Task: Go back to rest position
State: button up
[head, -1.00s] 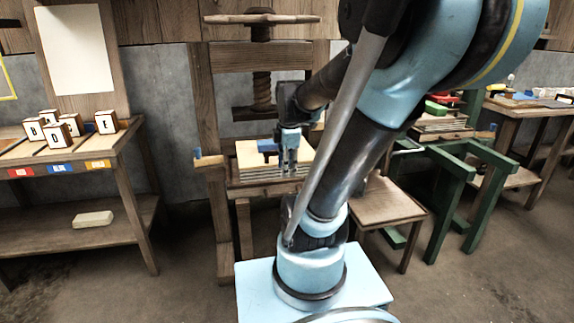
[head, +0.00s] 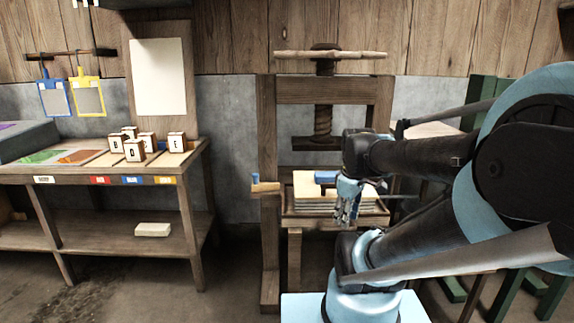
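My gripper (head: 347,212) hangs at the end of my arm, pointing down in front of the wooden screw press (head: 268,190). It is small in the picture, and its fingers overlap the stack of boards or paper (head: 306,186) on the press bed. I cannot tell whether the fingers are open or shut. A blue block (head: 325,177) shows on top of the stack, beside the gripper and to its left. My arm reaches in from the right and hides the right side of the press.
A wooden bench (head: 192,215) at the left bears several letter blocks (head: 135,150). A pale block (head: 152,229) lies on its lower shelf. Blue (head: 54,98) and yellow (head: 88,96) frames hang on the wall. Green legs (head: 510,295) stand at the right. Floor between bench and press is clear.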

jog(key=s+f+m, duration=0.3)
jog(key=s+m, duration=0.2)
jog(key=m, duration=0.4)
jog(key=shift+f, duration=0.35)
jog(key=shift+w+f, duration=0.2)
jog(key=shift+w, duration=0.25)
